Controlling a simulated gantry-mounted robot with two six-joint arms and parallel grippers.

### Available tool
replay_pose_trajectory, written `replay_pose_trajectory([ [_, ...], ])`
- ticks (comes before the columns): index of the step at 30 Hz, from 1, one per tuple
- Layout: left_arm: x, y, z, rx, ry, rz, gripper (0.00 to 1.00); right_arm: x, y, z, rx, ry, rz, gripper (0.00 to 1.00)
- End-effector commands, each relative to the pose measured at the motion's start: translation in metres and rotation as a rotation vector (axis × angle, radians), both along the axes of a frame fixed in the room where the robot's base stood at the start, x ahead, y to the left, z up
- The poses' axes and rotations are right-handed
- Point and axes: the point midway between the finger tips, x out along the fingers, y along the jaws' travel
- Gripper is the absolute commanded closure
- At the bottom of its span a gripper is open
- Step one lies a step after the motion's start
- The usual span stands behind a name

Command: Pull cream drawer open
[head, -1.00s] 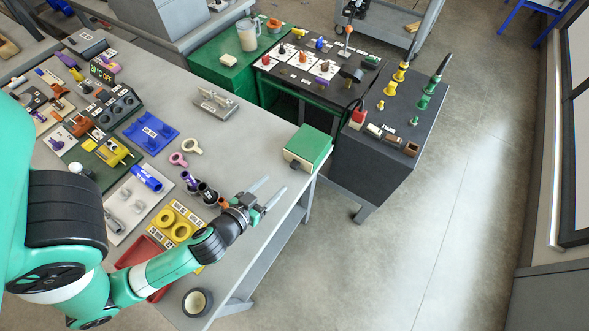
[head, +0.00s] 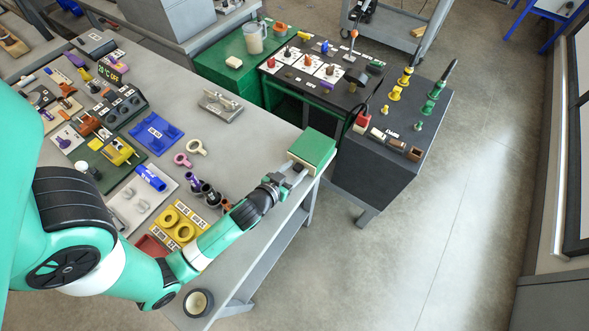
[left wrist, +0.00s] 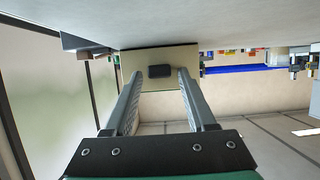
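The cream drawer (left wrist: 139,61) is the front face of a small green box (head: 318,146) near the right edge of the grey bench. In the left wrist view it has a dark block-shaped handle (left wrist: 160,71) at its middle. The drawer looks shut. My left gripper (head: 291,166) is right in front of the drawer face. In the left wrist view its two grey fingers stand apart, one on each side of the handle, with gaps between fingers and handle. In the head view the fingers hide much of the drawer front. My right gripper is not in view.
A dark cabinet (head: 375,170) with pegs stands beyond the box. Open floor lies to the right.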

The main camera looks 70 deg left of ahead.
Motion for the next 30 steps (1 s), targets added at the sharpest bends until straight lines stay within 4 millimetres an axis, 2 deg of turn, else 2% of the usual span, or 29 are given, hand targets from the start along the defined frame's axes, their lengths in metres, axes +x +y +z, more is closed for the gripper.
replay_pose_trajectory([
  [1, 0.0, -0.0002, -0.0001, 0.0, 0.0, 0.0, 0.55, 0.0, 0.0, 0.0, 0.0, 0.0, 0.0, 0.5],
  [6, -0.0002, -0.0003, 0.0, 0.0, 0.0, 0.0, 0.85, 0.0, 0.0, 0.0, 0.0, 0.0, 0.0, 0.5],
  [9, -0.0002, -0.0003, -0.0001, 0.0, 0.0, 0.0, 1.0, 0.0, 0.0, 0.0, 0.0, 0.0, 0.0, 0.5],
  [30, -0.0003, -0.0003, 0.0, -0.001, 0.001, 0.0, 1.0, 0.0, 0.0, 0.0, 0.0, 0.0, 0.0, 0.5],
])
